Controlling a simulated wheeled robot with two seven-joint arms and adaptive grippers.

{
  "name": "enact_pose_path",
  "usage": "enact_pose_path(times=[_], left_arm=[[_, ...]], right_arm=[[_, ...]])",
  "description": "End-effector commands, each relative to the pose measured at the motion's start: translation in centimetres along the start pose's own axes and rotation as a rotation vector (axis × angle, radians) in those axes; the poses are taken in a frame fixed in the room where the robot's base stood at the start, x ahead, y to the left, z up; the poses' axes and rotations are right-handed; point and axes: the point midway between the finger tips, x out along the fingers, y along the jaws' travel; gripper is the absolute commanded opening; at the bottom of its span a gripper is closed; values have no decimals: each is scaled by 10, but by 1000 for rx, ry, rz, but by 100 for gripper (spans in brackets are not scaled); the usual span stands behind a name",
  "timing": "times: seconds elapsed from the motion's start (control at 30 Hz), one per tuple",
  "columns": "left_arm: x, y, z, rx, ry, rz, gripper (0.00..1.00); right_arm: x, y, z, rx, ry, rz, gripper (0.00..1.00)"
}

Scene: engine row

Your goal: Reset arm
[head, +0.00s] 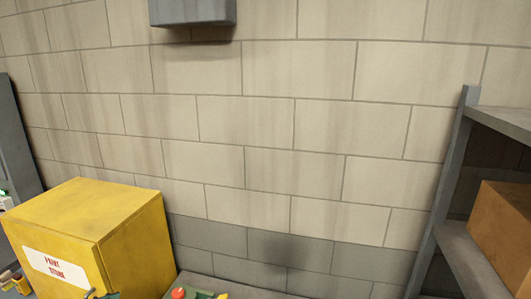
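Neither of my arms shows in the head view, and neither gripper can be seen. The view faces a block wall (270,130), cream above and grey along its lower band.
A yellow cabinet (125,230) with a red-and-white label stands at the lower left. A grey shelf rack (440,190) with a brown box (505,235) is at the right. A grey box (192,10) hangs on the wall. A green item with a red top (180,293) is cut off at the bottom edge.

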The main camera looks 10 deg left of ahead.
Motion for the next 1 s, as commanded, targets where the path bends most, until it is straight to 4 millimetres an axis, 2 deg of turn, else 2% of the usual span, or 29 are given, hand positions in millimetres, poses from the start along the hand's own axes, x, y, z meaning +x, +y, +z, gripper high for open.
enact_pose_path(times=[0.17, 0.37, 0.47, 0.57, 0.6, 0.7, 0.83, 1.0], left_arm=[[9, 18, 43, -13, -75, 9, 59], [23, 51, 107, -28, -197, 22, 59], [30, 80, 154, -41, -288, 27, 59], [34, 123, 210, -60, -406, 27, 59], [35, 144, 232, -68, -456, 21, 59], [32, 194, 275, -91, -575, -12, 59], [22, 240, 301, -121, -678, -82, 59], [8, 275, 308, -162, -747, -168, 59]], right_arm=[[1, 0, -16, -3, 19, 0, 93], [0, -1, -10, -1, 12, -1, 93], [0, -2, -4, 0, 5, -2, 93], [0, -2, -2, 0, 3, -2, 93], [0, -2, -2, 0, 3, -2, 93], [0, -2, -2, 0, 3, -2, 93], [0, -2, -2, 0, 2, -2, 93], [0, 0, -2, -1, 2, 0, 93]])
